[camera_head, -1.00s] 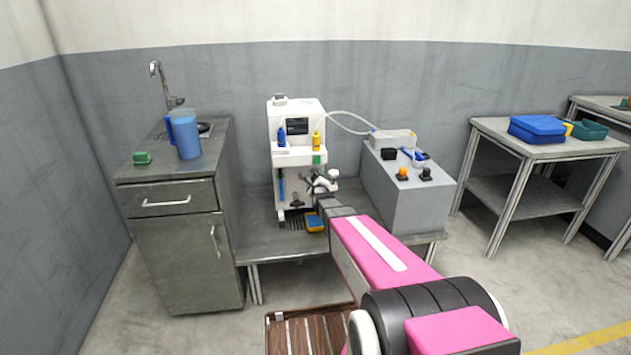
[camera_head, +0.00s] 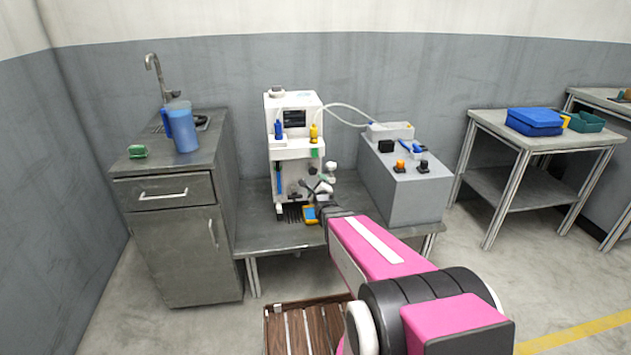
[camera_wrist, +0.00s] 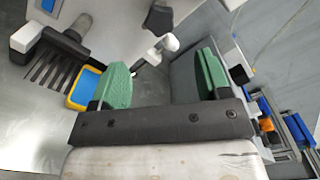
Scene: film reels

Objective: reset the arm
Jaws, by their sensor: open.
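My gripper (camera_wrist: 163,80) is open in the wrist view, with its two green-padded fingers spread apart and nothing between them. In the head view my pink arm reaches forward from the lower right, and its dark end is in front of the white machine (camera_head: 284,148). The gripper's own fingers are hard to make out there. A small blue and yellow block (camera_head: 310,214) lies at the machine's base beside the arm's end. In the wrist view this block (camera_wrist: 86,86) is just left of the left finger, close to the dark slotted grille.
A grey box (camera_head: 408,192) with buttons stands right of the machine. A sink cabinet (camera_head: 172,250) with a blue pitcher (camera_head: 184,130) and green sponge (camera_head: 137,152) is at left. A side table (camera_head: 490,122) with a blue case (camera_head: 534,121) is at right. A wooden slatted crate (camera_head: 305,325) is below.

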